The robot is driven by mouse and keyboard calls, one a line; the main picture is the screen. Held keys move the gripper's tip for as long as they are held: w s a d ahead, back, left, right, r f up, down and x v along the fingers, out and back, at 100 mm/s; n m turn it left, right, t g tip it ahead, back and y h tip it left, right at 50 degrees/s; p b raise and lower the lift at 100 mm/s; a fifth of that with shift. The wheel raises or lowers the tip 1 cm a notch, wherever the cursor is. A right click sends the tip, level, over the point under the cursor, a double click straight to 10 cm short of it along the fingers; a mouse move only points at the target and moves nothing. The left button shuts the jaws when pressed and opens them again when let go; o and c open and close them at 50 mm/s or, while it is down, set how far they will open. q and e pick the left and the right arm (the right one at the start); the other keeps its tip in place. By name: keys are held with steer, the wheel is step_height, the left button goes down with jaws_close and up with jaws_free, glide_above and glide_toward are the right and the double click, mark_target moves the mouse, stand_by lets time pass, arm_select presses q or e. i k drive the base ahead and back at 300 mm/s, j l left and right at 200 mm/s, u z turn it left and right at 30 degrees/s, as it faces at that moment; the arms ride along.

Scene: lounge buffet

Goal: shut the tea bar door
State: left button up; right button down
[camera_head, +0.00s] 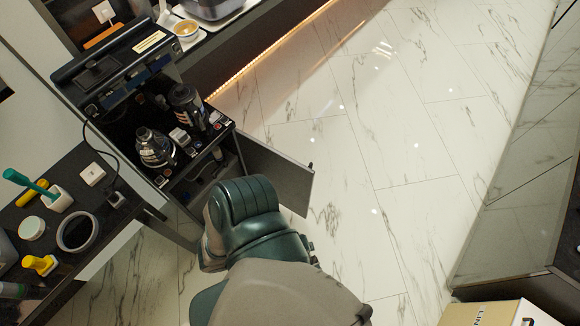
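The tea bar (100,70) is a dark cabinet unit at the left, with a kettle (153,147) and a dark pot (187,104) on its shelf. Its door (277,173) is a grey panel that stands open, swung out to the right over the floor. A small dark knob shows at its outer edge. The compartment behind it is partly visible and dark. A green and beige part of my own body fills the bottom centre and hides the lower edge of the door area. Neither gripper can be made out.
A box (497,313) lies at the lower right. The marble floor (400,150) is clear.

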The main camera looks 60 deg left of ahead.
mark_target(292, 181)
steer(key=i+j+u, duration=0.15)
steer(key=i+u, duration=0.2)
steer(key=i, duration=0.35)
steer(key=i+u, duration=0.4)
steer(key=i, duration=0.3)
steer(key=i+l+u, duration=0.35)
steer(key=i, duration=0.35)
steer(key=i+u, duration=0.1)
steer(key=u, duration=0.35)
steer(key=i+u, duration=0.15)
steer(key=u, duration=0.35)
steer(key=i+l+u, duration=0.1)
steer(key=u, duration=0.35)
steer(key=i+l+u, duration=0.1)
steer(key=u, duration=2.25)
